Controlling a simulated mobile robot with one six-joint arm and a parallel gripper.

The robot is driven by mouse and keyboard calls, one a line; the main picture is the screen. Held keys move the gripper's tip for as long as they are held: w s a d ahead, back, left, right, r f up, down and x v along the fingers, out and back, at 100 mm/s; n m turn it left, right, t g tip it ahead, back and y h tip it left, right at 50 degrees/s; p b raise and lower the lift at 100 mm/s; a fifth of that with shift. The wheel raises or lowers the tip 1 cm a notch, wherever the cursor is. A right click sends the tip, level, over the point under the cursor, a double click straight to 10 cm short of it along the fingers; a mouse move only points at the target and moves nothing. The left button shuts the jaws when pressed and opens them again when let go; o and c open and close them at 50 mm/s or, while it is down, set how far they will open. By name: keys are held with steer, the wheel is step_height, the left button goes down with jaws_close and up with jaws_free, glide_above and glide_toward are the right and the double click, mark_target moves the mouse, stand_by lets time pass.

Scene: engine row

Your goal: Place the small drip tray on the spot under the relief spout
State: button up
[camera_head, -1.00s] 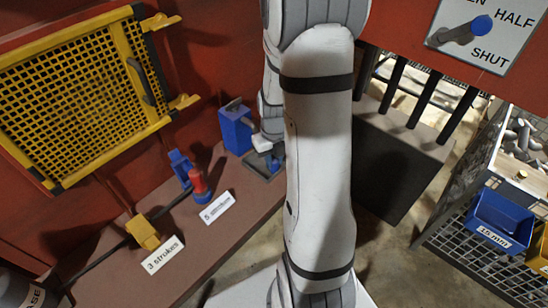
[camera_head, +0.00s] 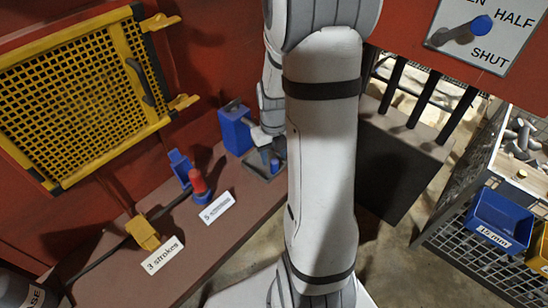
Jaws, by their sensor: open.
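A blue relief block (camera_head: 234,128) stands at the back of the brown bench, with a pale grey spout-like part (camera_head: 258,137) at its right. A low dark grey tray (camera_head: 254,173), which looks like the small drip tray, lies on the bench below that part. A small blue piece (camera_head: 275,165) shows over the tray; I cannot tell if it belongs to it. My gripper (camera_head: 267,153) is small and dark, just above the tray, and its jaws are open. My arm hides the tray's right side and much of the gripper. Contact with the tray cannot be made out.
On the bench (camera_head: 220,240) are a red-topped plunger (camera_head: 198,183), a blue clip-like part (camera_head: 179,165), a yellow pedal (camera_head: 143,232) and white labels. A yellow mesh guard (camera_head: 85,100) is at left. A rack with a blue bin (camera_head: 500,222) stands right.

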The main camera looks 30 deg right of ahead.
step_height(320, 180, up, 9)
steer(key=s+a+r+m+t, duration=0.1)
steer(key=s+a+r+m, duration=0.3)
steer(key=m, duration=1.3)
steer(key=s+a+r+m+t, duration=0.1)
steer(key=s+a+r+m, duration=0.3)
steer(key=m, duration=1.4)
steer(key=s+a, duration=0.4)
steer(key=shift+s+r+t, duration=0.2)
steer(key=shift+r+t, duration=0.05)
steer(key=shift+t, duration=0.15)
